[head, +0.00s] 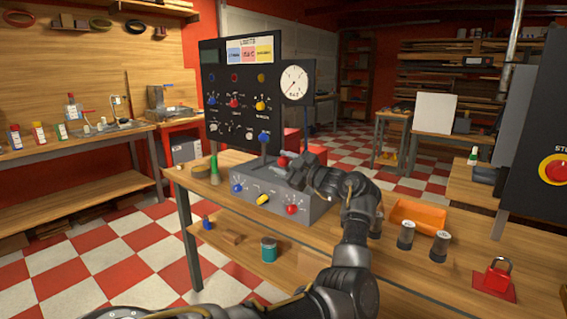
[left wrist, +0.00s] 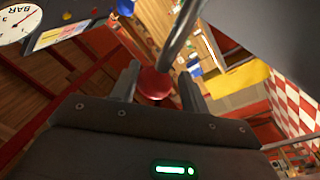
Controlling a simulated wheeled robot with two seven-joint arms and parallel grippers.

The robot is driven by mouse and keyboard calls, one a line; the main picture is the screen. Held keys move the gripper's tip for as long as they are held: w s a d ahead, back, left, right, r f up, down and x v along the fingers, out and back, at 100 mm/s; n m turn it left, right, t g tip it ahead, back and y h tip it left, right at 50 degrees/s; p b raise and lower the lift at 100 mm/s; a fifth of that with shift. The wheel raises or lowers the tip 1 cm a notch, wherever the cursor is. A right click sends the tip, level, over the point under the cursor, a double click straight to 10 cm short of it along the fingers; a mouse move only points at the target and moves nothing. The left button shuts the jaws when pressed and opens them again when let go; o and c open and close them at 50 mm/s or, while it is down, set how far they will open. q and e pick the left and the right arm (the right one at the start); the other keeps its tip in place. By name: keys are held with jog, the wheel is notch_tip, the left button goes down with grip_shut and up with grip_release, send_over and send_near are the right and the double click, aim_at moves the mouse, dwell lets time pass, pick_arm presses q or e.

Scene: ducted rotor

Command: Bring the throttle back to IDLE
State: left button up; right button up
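A grey control box (head: 262,207) stands on the workbench with blue, yellow and red knobs on its front. A lever with a blue knob (head: 264,136) rises from its top. A red ball knob (head: 283,161) sits behind my left gripper (head: 291,172); I cannot tell which lever is the throttle. In the left wrist view the red ball (left wrist: 154,84) shows between the two fingers of my left gripper (left wrist: 158,88), which are apart, with a gap at its right side. The IDLE mark is not readable. My right gripper is not in view.
A black panel (head: 222,85) with a gauge (head: 294,83) stands behind the box. A green-topped bottle (head: 214,170) stands left of the box.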

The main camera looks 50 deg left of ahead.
pick_arm(q)
jog(key=shift+o, duration=0.6)
jog(key=shift+w+d, duration=0.1)
jog(key=shift+d, duration=0.15)
jog(key=w+d, duration=0.1)
jog(key=d, duration=0.9)
jog(key=shift+w+f, duration=0.2)
jog(key=shift+f, duration=0.15)
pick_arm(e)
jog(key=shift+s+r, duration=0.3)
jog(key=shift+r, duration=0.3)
pick_arm(q)
jog(key=shift+d, duration=0.1)
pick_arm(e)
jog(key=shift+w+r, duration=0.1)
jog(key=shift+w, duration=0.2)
